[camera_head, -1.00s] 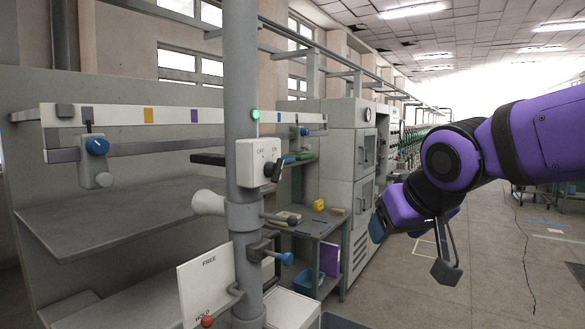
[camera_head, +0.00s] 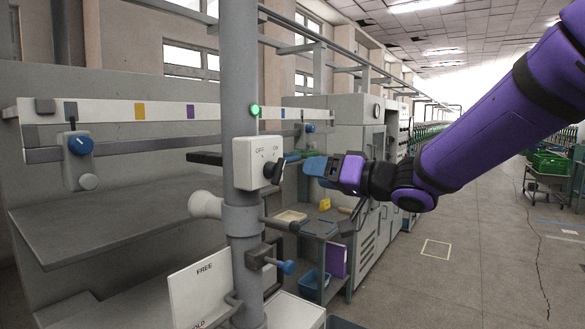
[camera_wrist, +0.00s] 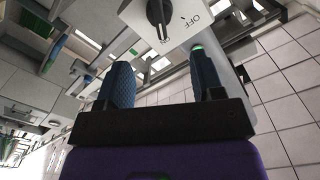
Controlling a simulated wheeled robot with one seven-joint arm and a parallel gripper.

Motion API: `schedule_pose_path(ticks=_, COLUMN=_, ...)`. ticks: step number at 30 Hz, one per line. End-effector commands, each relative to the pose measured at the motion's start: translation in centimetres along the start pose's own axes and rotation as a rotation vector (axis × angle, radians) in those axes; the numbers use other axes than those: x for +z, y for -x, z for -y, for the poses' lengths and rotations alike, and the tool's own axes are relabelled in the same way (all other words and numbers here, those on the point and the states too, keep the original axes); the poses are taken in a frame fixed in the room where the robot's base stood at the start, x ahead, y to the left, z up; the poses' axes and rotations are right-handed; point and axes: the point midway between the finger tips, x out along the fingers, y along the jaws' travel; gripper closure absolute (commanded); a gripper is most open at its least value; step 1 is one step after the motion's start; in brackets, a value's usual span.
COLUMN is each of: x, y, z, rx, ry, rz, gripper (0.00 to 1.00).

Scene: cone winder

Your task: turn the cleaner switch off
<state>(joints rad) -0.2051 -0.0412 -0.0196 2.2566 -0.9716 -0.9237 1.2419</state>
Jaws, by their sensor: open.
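The cleaner switch is a white box (camera_head: 257,150) on the grey post, marked OFF on the left and ON on the right. Its black knob (camera_head: 273,171) is turned with one end towards ON. In the wrist view the knob (camera_wrist: 158,14) shows at the top edge, partly cut off, on the white box face (camera_wrist: 185,30). My gripper (camera_head: 312,166) is to the right of the box, its blue fingers apart from the knob. In the wrist view my gripper (camera_wrist: 160,80) is open and empty, with the knob beyond the gap between its fingers.
A green lamp (camera_head: 254,110) is lit on the post (camera_head: 240,70) above the box. Lower on the post are a blue-ended clamp handle (camera_head: 287,267) and a FREE sign (camera_head: 200,285). A small table (camera_head: 318,229) stands behind.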

Motion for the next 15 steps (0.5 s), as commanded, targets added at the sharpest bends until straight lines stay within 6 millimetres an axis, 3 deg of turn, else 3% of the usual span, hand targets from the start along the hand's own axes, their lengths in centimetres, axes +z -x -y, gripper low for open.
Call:
schedule_pose_path(ticks=5, x=0.1, y=-1.5, z=0.1, rx=-0.009, ry=-0.004, rz=0.002, gripper=0.39)
schedule_pose_path(ticks=15, x=0.1, y=-7.4, z=0.1, rx=-0.007, ry=-0.003, rz=0.002, gripper=0.39)
